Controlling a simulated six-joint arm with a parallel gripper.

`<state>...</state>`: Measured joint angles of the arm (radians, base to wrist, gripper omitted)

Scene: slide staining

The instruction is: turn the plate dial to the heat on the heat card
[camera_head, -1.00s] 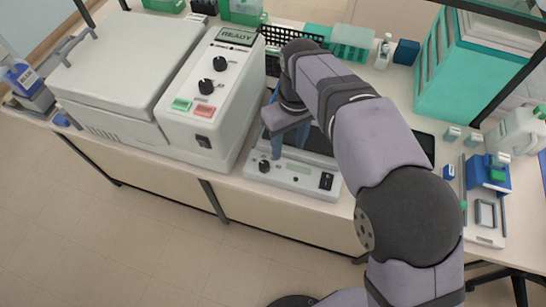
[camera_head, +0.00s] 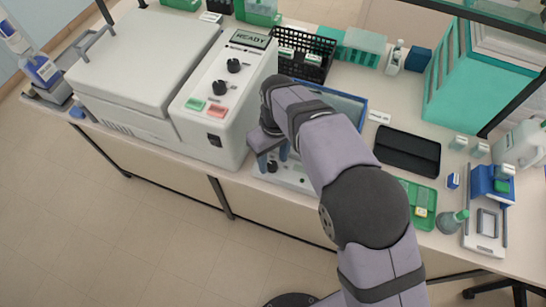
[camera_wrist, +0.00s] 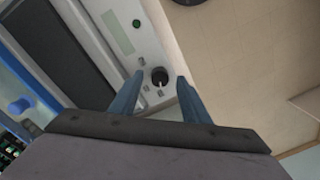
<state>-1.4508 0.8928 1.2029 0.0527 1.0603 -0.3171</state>
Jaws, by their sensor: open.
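The plate dial (camera_wrist: 159,76) is a black knob with a white mark on the pale front panel of the hot plate (camera_wrist: 122,38). In the wrist view my gripper (camera_wrist: 157,84) is open, its two blue fingers on either side of the dial; I cannot tell whether they touch it. In the head view the dial (camera_head: 272,167) shows just below my gripper (camera_head: 272,160), and my arm hides much of the plate. A small white card (camera_head: 379,117) lies behind the plate; its print is too small to read, so I cannot tell whether it is the heat card.
A large white machine (camera_head: 222,90) with a READY display stands close on the left. A black basket (camera_head: 300,60) stands behind. A black tray (camera_head: 408,150) and a green tray (camera_head: 421,196) lie to the right. The bench's front edge is near the dial.

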